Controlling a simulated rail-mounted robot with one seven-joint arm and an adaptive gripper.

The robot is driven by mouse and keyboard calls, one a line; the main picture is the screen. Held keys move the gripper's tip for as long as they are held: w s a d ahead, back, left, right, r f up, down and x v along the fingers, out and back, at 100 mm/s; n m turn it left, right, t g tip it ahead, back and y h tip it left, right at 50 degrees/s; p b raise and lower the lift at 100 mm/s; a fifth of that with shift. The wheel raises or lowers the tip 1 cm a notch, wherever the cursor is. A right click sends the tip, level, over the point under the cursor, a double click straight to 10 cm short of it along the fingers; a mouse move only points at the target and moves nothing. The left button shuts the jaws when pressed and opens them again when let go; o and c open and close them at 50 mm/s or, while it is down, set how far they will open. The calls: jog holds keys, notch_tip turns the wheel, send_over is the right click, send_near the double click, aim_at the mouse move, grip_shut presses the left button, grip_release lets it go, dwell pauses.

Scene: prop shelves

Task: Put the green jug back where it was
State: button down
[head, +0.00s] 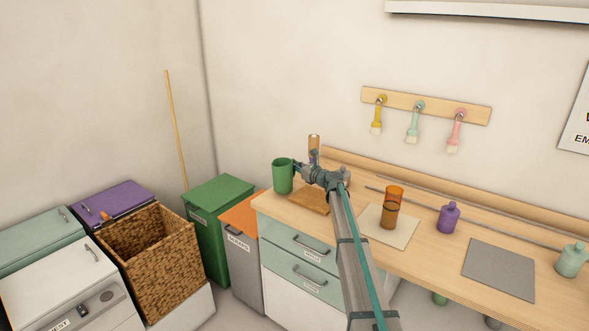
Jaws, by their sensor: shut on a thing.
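The green jug (282,178) is upright at the far left end of the wooden counter (345,175). My gripper (295,168) reaches it from the right and is shut on its right side, where the handle would be; the fingers are small and partly hidden. I cannot tell whether the jug's base touches the counter or hangs just above it. A brown wooden board (309,202) lies just right of and in front of the jug.
An amber cup (390,208) stands on a beige mat (376,236), with a purple bottle (448,218), bare grey mat (499,270) and pale green bottle (571,261) further right. Bins (218,205) stand left of the counter.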

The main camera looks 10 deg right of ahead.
jog(key=shift+f, duration=0.8)
jog(key=shift+f, duration=0.15)
jog(key=c, duration=1.2)
grip_release()
jog(key=shift+s, duration=0.1)
jog(key=shift+r, duration=0.2)
jog(key=b+v, duration=0.1)
jog(key=v, duration=1.1)
jog(key=shift+b, duration=0.35)
